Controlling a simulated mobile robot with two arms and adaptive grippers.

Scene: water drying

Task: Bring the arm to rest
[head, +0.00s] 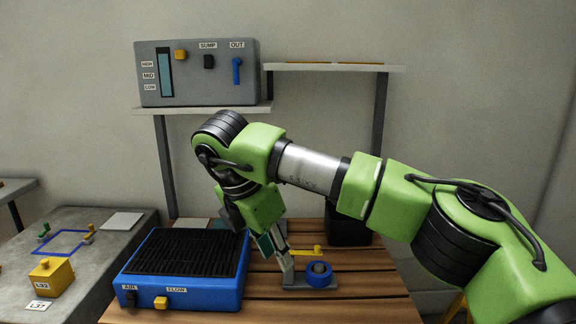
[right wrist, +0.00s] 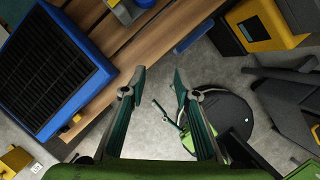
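My right arm comes in from the right in the head view and bends down over the wooden slatted table. Its gripper (head: 282,262) points down, between the blue unit with the black grille (head: 190,252) and a small stand with a blue ring (head: 319,278). In the right wrist view the right gripper (right wrist: 158,76) has its two fingers apart, with nothing between them. The table edge (right wrist: 125,70) and grey floor lie beyond the fingertips. My left arm and left gripper do not show.
A grey control box (head: 200,72) with SUMP and OUT controls stands on a shelf behind. A grey bench (head: 75,275) at left holds a yellow block (head: 51,278) labelled L32 and a blue square outline. The table front is clear.

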